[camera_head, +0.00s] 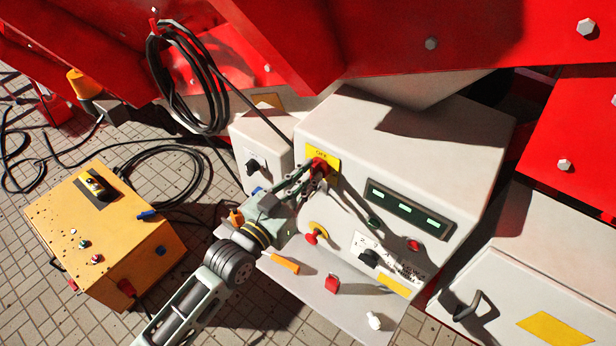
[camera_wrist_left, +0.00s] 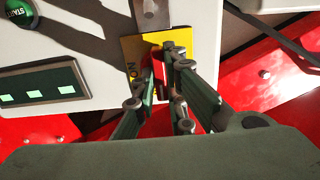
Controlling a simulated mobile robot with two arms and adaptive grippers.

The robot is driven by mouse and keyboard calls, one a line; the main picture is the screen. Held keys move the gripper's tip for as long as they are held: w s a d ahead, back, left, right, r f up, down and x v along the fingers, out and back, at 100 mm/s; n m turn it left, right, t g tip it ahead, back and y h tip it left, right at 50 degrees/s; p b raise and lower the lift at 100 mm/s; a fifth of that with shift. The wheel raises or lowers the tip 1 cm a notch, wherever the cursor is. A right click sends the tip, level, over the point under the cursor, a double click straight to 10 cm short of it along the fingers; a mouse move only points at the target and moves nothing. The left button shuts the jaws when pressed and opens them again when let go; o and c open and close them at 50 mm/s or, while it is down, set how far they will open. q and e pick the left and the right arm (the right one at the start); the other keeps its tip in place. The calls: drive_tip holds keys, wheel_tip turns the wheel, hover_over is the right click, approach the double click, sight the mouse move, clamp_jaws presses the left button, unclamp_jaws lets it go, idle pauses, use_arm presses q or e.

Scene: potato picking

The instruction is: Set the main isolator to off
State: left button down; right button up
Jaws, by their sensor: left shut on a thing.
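The main isolator is a red handle (camera_head: 319,166) on a yellow plate (camera_head: 332,157) at the upper left of the grey control box's front. The plate's top edge reads OFF in the head view. In the left wrist view the red handle (camera_wrist_left: 158,67) stands between the fingers, and ON shows on the yellow plate (camera_wrist_left: 131,48) to its left. My left gripper (camera_head: 312,177) is shut on the handle and hides much of it. I cannot tell for sure which mark the handle points to. My right gripper is not in view.
The control box (camera_head: 430,150) also carries a display (camera_head: 408,209), green and red buttons and a black knob (camera_head: 368,257). A shelf (camera_head: 345,305) below holds small items. A smaller grey box (camera_head: 262,150) stands left. An orange box (camera_head: 105,235) and cables lie on the paving.

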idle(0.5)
use_arm(q)
drive_tip(key=c, duration=1.8)
unclamp_jaws()
drive_tip(key=v, duration=1.2)
